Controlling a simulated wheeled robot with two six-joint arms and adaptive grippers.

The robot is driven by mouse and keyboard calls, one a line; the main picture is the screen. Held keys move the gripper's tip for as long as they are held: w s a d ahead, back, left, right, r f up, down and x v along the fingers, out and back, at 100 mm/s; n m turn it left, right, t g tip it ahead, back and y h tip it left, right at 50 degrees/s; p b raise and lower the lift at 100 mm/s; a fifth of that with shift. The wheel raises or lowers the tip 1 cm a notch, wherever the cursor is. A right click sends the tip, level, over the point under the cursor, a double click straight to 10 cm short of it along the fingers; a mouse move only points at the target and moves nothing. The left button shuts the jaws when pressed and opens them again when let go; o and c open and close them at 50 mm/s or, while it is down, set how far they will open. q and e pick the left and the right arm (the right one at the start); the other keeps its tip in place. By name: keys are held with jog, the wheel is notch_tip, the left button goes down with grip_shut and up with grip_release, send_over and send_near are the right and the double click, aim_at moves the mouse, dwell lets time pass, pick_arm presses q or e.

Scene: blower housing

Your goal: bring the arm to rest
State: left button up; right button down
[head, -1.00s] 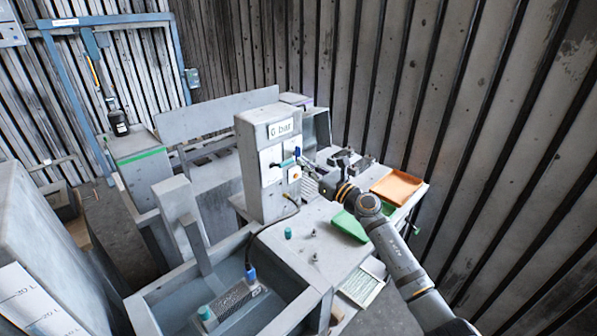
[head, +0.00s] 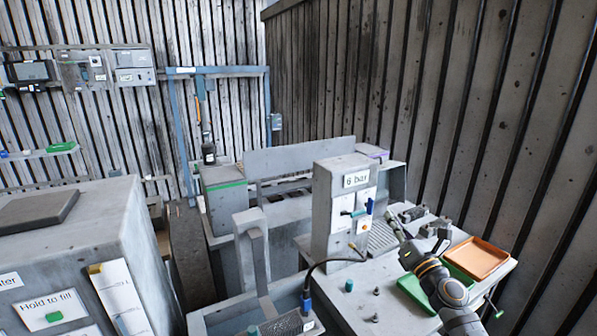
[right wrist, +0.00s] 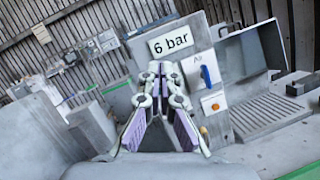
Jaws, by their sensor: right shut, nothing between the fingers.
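My right arm reaches in from the lower right in the head view. Its gripper (head: 396,224) is over the grey bench, just right of the "6 bar" box (head: 330,205) and apart from it. In the right wrist view the gripper (right wrist: 159,70) is shut, its fingertips together with nothing between them. The box (right wrist: 172,62) stands behind the fingers there, with its blue lever (right wrist: 205,76) and orange button to the right. In the head view the blue lever (head: 369,206) and a teal handle show on the box. My left gripper is not in view.
A green tray (head: 408,287) and an orange tray (head: 478,257) lie on the bench by my right arm. A teal-capped part (head: 349,285) and small fittings stand at its front. A black hose (head: 325,263) runs from the box. A large grey cabinet (head: 140,225) stands left.

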jog(key=s+d+f+m+g+h, duration=0.2)
jog(key=s+f+m+g+h, duration=0.25)
jog(key=s+f+m, duration=0.65)
jog(key=s+d+f+m+g+h, duration=0.1)
jog(key=s+f+m+g+h, duration=0.45)
jog(key=m, duration=0.95)
jog(key=s+a+f+m+g+y, duration=0.2)
jog(key=s+a+f+m+g, duration=0.3)
jog(key=s, duration=0.5)
jog(key=s+a+f+m+g+y, duration=0.2)
jog(key=s+a+f, duration=0.2)
jog(key=s+f, duration=0.45)
jog(key=s+d+f+g+b, duration=0.1)
jog(key=s+f, duration=0.1)
jog(key=f, duration=1.2)
jog(key=s+d+f+b, duration=0.1)
jog(key=s+f+b, duration=0.1)
jog(key=f, duration=1.1)
jog(key=s+d+f+g+b, duration=0.1)
jog(key=s+f, duration=1.6)
jog(key=s, duration=0.1)
jog(key=shift+d+f+b, duration=0.25)
jog(key=shift+f+b, duration=0.15)
